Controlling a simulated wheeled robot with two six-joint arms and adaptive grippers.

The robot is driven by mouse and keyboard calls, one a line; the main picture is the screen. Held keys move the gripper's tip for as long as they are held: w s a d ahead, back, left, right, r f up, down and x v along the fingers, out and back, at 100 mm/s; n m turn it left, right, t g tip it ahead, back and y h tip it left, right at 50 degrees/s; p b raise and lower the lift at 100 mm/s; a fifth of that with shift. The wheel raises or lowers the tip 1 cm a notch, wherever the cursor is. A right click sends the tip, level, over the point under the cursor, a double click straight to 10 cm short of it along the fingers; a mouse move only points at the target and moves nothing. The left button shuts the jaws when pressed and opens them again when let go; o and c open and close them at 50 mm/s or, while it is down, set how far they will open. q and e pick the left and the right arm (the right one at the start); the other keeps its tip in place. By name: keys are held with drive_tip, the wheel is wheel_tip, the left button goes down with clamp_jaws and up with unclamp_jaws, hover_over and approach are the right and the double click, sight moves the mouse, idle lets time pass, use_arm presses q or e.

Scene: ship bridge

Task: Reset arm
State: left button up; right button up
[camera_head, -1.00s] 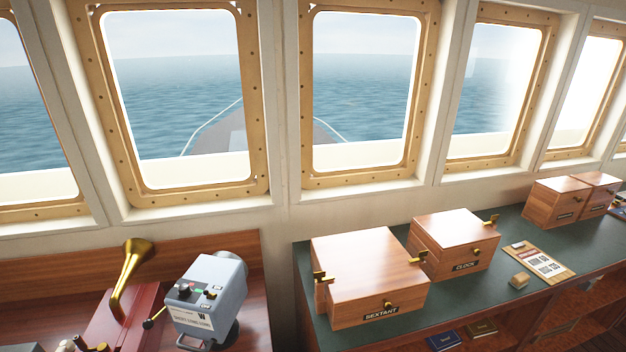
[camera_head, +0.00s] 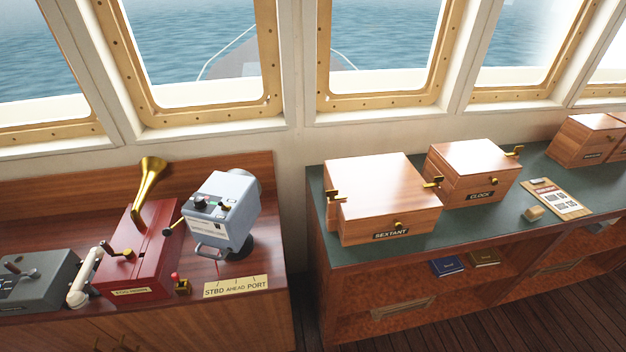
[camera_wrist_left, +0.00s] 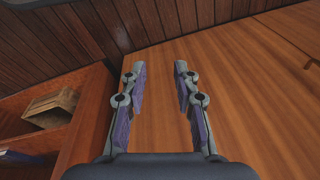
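My left gripper (camera_wrist_left: 160,75) shows in the left wrist view with its two fingers apart and nothing between them. Behind the fingers is a plain brown wooden panel (camera_wrist_left: 155,115). I cannot tell from the picture whether the fingers touch it. Neither of my arms shows in the head view, and my right gripper is in no view.
The left console holds a red fog horn box (camera_head: 140,255), a white handset (camera_head: 84,278) and a grey signal lamp (camera_head: 222,215). The green-topped counter (camera_head: 465,222) holds the sextant box (camera_head: 375,190), clock box (camera_head: 470,168) and clipboard (camera_head: 555,198). Dark floor (camera_head: 500,325) at lower right looks clear.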

use_arm(q)
drive_tip(key=s+f+b, duration=0.1)
drive_tip(key=s+f, duration=0.9)
drive_tip(key=s, duration=0.3)
drive_tip(key=shift+s+a+f+g, duration=0.2)
drive_tip(key=shift+s+f+g, duration=0.1)
drive_tip(key=shift+g, duration=0.1)
